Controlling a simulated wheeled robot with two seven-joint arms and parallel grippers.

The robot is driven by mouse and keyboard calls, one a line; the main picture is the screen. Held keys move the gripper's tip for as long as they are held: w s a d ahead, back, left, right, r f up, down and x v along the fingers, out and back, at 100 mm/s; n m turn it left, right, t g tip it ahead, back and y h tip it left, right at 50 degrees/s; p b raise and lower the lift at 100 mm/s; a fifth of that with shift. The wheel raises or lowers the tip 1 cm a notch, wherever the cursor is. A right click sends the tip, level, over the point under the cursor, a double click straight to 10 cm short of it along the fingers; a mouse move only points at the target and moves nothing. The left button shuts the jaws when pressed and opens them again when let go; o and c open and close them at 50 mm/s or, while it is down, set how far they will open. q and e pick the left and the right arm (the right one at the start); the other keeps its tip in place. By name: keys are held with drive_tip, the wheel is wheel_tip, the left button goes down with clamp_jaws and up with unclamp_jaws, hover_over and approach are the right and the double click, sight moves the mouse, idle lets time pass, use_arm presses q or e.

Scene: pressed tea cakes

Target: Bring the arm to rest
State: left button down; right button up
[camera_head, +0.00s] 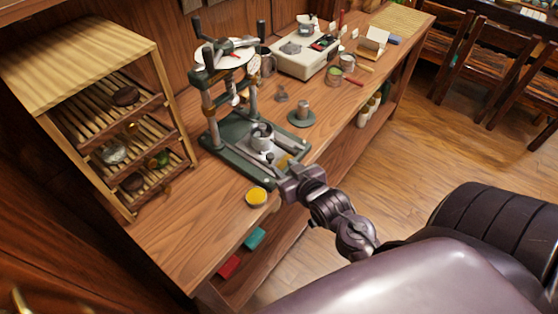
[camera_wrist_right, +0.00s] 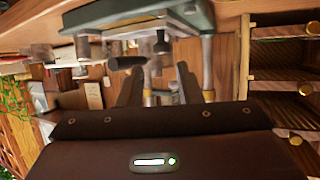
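My right arm reaches in from the lower right in the head view. Its gripper (camera_head: 284,172) is at the front edge of the green tea press (camera_head: 235,165), low beside its base; whether they touch cannot be told. In the right wrist view the two dark fingers (camera_wrist_right: 158,88) stand apart, with no held object visible between them. The press's metal posts and a dark handle (camera_wrist_right: 126,63) show beyond the fingers, and its green base (camera_wrist_right: 140,14) is at the top. My left gripper is not in view.
Open wooden floor (camera_head: 400,150) lies right of the counter; chairs (camera_head: 480,60) stand beyond.

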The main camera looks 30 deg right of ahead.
drive_tip(key=shift+s+r, duration=0.25)
drive_tip(key=shift+s, duration=0.3)
drive_tip(key=shift+a, duration=0.1)
